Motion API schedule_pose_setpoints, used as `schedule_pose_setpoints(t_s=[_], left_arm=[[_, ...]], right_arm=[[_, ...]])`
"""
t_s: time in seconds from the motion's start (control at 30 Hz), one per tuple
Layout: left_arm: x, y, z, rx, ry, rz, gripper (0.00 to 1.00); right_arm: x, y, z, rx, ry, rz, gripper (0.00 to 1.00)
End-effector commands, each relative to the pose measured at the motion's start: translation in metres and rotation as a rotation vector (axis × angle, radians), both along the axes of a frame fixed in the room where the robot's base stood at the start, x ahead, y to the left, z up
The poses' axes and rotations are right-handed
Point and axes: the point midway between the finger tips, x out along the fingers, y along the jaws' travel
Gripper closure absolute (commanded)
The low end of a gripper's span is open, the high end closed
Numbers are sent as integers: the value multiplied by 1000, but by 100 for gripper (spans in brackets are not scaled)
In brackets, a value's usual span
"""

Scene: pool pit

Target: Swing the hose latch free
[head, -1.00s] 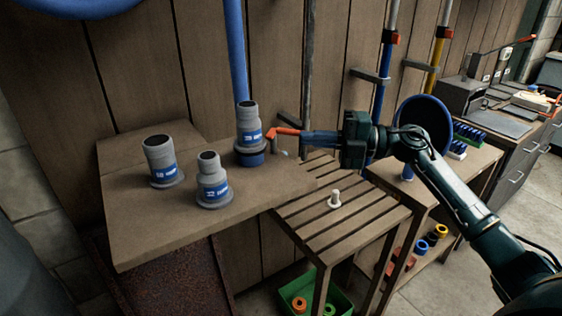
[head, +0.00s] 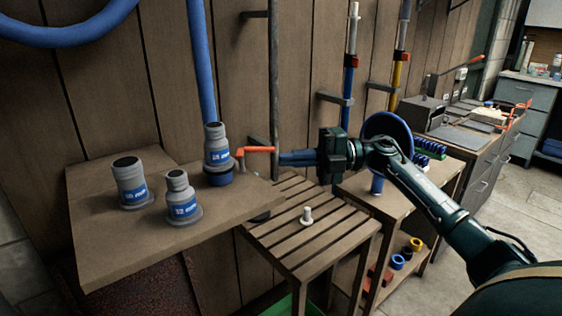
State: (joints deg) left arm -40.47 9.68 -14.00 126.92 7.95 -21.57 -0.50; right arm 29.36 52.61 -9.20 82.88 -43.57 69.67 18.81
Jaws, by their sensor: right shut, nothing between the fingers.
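The hose latch is an orange lever (head: 258,150) on a small grey post at the right edge of the wooden shelf. It points right, towards my right gripper. Beside its left end stands a grey hose fitting (head: 217,146) with a blue label, on a blue collar below the hanging blue hose (head: 201,65). My right gripper (head: 281,157) reaches in from the right. Its blue fingers are shut and empty, with their tips close to the lever's free end. I cannot tell whether they touch it. My left gripper is out of view.
Two more grey fittings, one at the left (head: 130,184) and one in front (head: 181,198), stand on the wooden shelf (head: 105,240). A slatted table (head: 330,236) holds a small white part (head: 307,216). A blue round disc (head: 387,130) stands behind my right arm.

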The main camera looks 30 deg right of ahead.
Motion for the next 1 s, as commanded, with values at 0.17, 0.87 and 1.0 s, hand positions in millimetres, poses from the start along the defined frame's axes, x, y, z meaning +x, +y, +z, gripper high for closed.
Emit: schedule_pose_setpoints(t_s=[0.17,0.87,1.0], left_arm=[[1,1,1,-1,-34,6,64],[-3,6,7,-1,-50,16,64],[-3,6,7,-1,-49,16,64]], right_arm=[[-7,-41,-3,-1,4,-3,100],[-14,-73,-1,0,2,1,100],[-13,-73,-1,0,2,1,100]])
